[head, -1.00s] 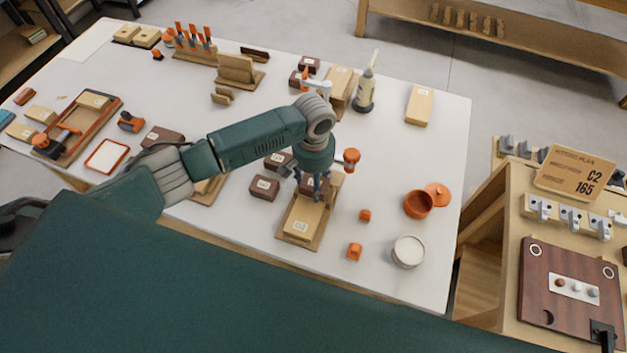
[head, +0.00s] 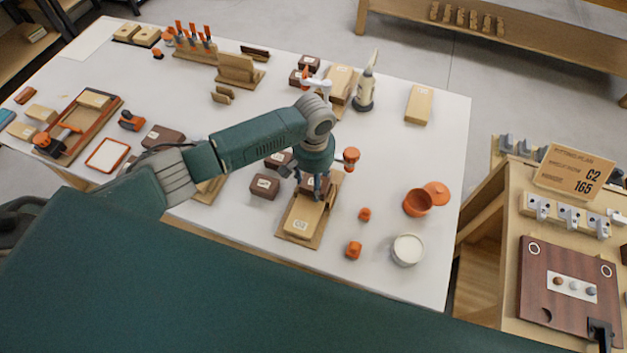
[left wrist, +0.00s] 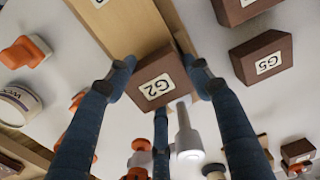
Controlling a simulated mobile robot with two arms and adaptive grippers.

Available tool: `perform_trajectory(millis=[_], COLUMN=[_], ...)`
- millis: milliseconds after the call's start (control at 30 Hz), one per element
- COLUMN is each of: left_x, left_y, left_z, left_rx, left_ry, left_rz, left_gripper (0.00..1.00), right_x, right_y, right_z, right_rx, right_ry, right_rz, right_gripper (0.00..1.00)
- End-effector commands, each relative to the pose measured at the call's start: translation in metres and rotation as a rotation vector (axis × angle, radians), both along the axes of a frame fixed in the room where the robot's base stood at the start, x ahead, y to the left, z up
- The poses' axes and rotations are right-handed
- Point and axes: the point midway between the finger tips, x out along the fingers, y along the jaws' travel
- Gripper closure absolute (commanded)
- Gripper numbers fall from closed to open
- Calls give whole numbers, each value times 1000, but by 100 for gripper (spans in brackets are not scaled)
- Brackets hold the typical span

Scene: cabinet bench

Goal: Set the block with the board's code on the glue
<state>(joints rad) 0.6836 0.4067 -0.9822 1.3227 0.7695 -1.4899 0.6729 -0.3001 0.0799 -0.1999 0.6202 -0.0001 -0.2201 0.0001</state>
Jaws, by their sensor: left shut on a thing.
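My left gripper (head: 318,190) is shut on a small dark brown block (left wrist: 158,84) whose white label reads G2 in the left wrist view. The block is at the far end of a light wooden piece (head: 301,216), which lies on a thin wooden base (head: 287,231); I cannot tell whether the block touches it. No glue patch can be made out there. The order board (head: 574,173) at the right shows a code that looks like G2 or C2, with 165 below. My right gripper is not in view.
Dark blocks stand beside the gripper, one (head: 264,187) to its left; another, labelled G5 (left wrist: 264,57), shows in the wrist view.

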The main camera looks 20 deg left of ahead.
Motion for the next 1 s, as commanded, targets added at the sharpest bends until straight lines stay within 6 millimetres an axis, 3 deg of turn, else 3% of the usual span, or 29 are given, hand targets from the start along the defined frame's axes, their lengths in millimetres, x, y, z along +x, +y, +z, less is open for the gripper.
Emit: perform_trajectory(millis=[867, 900, 1000], left_x=[1, 1, 1], left_y=[0, 0, 0], left_z=[-1, -1, -1], left_rx=[0, 0, 0], left_ry=[-1, -1, 0], left_rz=[-1, -1, -1], left_gripper=[77, 47, 27], right_x=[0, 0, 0], right_y=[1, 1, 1], right_z=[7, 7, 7], right_rx=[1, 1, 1], right_ry=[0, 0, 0], right_rz=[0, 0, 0], right_gripper=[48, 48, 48])
